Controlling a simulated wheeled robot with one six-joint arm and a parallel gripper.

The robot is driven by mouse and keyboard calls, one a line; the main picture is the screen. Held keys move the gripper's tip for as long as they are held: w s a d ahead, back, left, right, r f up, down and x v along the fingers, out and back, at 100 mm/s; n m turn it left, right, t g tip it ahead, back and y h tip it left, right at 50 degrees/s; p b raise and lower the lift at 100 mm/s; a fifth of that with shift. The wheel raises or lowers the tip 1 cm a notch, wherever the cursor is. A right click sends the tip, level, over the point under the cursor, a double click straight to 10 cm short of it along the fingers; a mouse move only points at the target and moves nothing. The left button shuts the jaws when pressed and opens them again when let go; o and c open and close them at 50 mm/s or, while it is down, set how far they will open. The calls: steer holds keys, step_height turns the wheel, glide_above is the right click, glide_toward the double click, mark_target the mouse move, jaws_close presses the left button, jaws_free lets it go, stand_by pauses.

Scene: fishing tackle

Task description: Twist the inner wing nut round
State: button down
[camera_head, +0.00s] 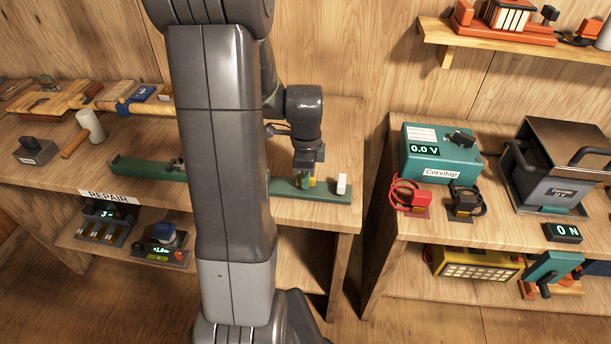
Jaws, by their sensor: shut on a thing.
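A long green bar (140,170) lies across the bench, its middle hidden behind my arm. My gripper (306,181) points down at the right part of the bar and is shut on a small piece there. A white upright block (341,184) stands at the bar's right end, just right of my gripper. A dark fitting on the bar shows partly at my arm's left edge.
The wooden bench (330,215) carries a mallet (88,130) and a grey box (36,150) at left. A gap separates it from the right bench, with a teal meter box (438,158), red clamp (411,196) and dark case (562,165).

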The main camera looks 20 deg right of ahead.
steer(key=c, duration=1)
jaws_free()
steer(key=shift+o, duration=0.2)
step_height(320, 180, up, 7)
steer(key=p, duration=0.5)
steer(key=shift+r, duration=0.1)
steer(key=shift+f, duration=0.2)
step_height(320, 180, down, 7)
steer(key=b, duration=0.5)
steer(key=shift+f, duration=0.1)
steer(key=shift+n, duration=0.3)
steer(key=shift+r+n, duration=0.2)
steer(key=shift+n, duration=1.3)
